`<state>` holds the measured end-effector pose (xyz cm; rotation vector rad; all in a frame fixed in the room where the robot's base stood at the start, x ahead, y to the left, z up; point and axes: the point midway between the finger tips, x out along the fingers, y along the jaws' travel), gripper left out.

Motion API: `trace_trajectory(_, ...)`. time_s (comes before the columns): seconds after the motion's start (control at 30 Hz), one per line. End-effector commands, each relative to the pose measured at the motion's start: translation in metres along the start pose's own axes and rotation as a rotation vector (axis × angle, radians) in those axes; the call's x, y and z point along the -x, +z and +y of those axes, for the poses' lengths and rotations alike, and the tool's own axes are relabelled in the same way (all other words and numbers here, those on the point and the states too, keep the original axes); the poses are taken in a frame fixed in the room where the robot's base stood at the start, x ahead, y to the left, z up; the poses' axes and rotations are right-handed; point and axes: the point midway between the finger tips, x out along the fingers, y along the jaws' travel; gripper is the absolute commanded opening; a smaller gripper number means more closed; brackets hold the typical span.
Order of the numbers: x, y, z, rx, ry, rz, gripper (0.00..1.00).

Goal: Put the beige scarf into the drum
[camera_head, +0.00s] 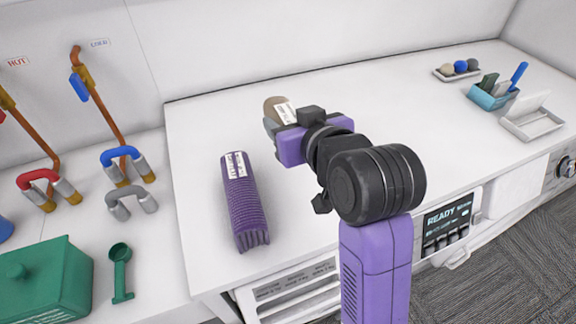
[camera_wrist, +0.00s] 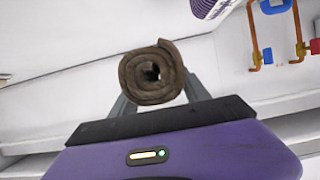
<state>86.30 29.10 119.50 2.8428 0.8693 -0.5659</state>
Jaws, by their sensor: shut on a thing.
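The beige scarf is a tight roll; its brownish spiral end (camera_wrist: 150,75) faces the camera in the wrist view. In the head view a beige part of it (camera_head: 272,105) with a white label shows beyond my gripper (camera_head: 282,122), which hides the rest. My gripper is shut on the scarf, holding it over the white worktop (camera_head: 205,125); whether the scarf touches the top I cannot tell. The drum is not visible. A white appliance front with a READY display (camera_head: 449,218) shows below the worktop, partly behind my arm.
A rolled purple ribbed textile (camera_head: 243,205) lies left of my gripper. Further left are hot and cold pipes, a green box (camera_head: 45,285) and a green scoop (camera_head: 121,270). Small trays (camera_head: 532,118) stand at the far right. The worktop between is mostly clear.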

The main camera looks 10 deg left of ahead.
Motion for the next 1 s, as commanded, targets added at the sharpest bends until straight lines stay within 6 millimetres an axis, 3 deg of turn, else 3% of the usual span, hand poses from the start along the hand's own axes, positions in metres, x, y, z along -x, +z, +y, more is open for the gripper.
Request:
trace_trajectory(0.1, -0.011, 0.029, -0.001, -0.001, -0.002, -0.006, 0.11)
trace_trajectory(0.3, -0.027, 0.066, -0.001, 0.000, -0.002, -0.003, 0.11)
trace_trajectory(0.53, -0.034, 0.083, -0.001, -0.001, -0.002, 0.000, 0.11)
trace_trajectory(0.8, -0.048, 0.115, -0.001, 0.000, -0.001, -0.002, 0.11)
trace_trajectory(1.0, -0.049, 0.119, -0.001, 0.000, -0.001, 0.002, 0.11)
